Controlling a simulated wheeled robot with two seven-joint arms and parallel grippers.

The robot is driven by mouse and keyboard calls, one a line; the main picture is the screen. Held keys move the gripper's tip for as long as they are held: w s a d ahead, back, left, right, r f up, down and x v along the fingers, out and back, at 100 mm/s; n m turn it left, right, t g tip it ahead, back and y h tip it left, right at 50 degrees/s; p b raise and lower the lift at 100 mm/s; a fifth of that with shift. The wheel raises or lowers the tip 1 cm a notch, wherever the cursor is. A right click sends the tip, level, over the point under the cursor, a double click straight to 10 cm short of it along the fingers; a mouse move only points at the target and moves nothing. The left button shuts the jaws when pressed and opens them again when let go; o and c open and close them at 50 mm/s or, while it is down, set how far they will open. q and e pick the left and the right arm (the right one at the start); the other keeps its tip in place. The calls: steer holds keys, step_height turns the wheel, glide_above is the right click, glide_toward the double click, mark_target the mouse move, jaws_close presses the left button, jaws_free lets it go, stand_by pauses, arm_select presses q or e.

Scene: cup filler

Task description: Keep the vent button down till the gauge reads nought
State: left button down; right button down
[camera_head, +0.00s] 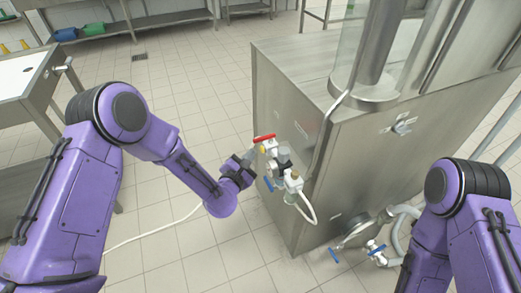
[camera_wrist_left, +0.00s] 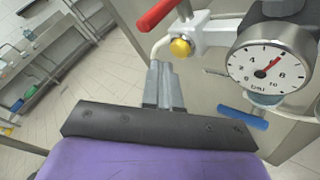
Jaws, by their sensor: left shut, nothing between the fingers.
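The yellow vent button (camera_wrist_left: 181,47) sits on a white valve fitting beside a red lever (camera_wrist_left: 160,14). The button also shows in the head view (camera_head: 263,150). The round pressure gauge (camera_wrist_left: 270,62) has a white face in bar, and its red needle points up and right, well away from nought. My left gripper (camera_wrist_left: 161,66) is shut and empty, its fingertips just below and left of the button. I cannot tell whether they touch it. In the head view my left gripper (camera_head: 252,157) is at the fitting on the steel machine's side. My right gripper is out of frame.
The steel machine (camera_head: 285,100) fills the right, with a blue-handled valve (camera_head: 268,184) and white hose (camera_head: 306,208) below the button. A steel table (camera_head: 35,85) stands left. A white hose crosses the tiled floor.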

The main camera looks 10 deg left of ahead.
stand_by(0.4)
arm_select(q)
steer(key=shift+w+d, duration=0.25)
steer(key=shift+d, duration=0.1)
steer(key=shift+w+d, duration=0.25)
steer(key=shift+d, duration=0.2)
stand_by(2.1)
stand_by(2.0)
steer(key=shift+s+a, duration=0.5)
steer(key=shift+a, duration=0.25)
steer(key=shift+a, duration=0.1)
steer(key=shift+s+a, duration=0.7)
steer(key=shift+a, duration=0.3)
steer(key=shift+s+a, duration=0.7)
steer(key=shift+a, duration=0.3)
